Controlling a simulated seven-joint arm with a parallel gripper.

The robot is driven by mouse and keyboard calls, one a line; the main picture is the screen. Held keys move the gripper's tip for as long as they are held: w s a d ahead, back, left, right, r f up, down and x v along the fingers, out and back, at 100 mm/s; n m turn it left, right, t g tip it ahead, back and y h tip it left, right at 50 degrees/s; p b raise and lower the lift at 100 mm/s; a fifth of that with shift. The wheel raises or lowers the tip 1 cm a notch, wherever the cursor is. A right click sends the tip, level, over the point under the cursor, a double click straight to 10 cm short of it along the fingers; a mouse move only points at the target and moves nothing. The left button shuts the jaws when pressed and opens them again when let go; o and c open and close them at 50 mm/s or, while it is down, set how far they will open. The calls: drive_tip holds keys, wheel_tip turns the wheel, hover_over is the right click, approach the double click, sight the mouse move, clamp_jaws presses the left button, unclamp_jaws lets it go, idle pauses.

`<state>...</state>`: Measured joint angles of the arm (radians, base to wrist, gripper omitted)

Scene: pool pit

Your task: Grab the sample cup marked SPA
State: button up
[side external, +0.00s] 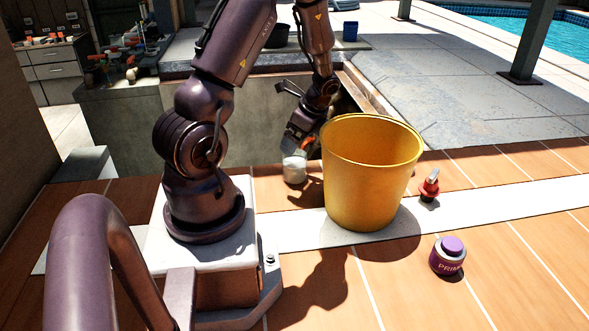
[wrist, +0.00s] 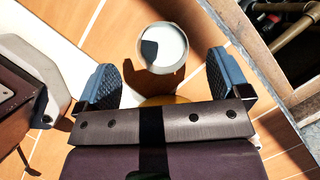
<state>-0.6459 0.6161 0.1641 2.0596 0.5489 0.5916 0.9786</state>
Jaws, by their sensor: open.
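A small pale cup (side external: 293,169) stands on the tiles left of the yellow bucket. In the wrist view the cup (wrist: 163,47) shows its round rim and a whitish inside with a dark shadow. No SPA marking is readable on it. My gripper (wrist: 164,80) is open, with its two blue ridged pads spread wide on either side of the cup's near side. The cup lies mostly beyond the pads, toward the top of the picture, with a gap to each. In the side view my gripper (side external: 298,148) is just above and at the cup, partly overlapping it.
A large yellow bucket (side external: 368,180) stands close right of my gripper. A red item with a pale tip (side external: 430,186) and a purple jar lettered PRIM (side external: 447,257) stand farther right. An open pit with a wooden edge (side external: 372,95) lies behind.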

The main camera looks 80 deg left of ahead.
sight(292, 160)
drive_tip(key=x, duration=0.5)
drive_tip(key=w+x, duration=0.1)
drive_tip(key=x, duration=0.2)
drive_tip(key=shift+d+f, duration=0.3)
drive_tip(key=shift+d, duration=0.05)
drive_tip(key=c, duration=1.1)
drive_tip(key=shift+o, duration=0.2)
drive_tip(key=shift+r, duration=0.2)
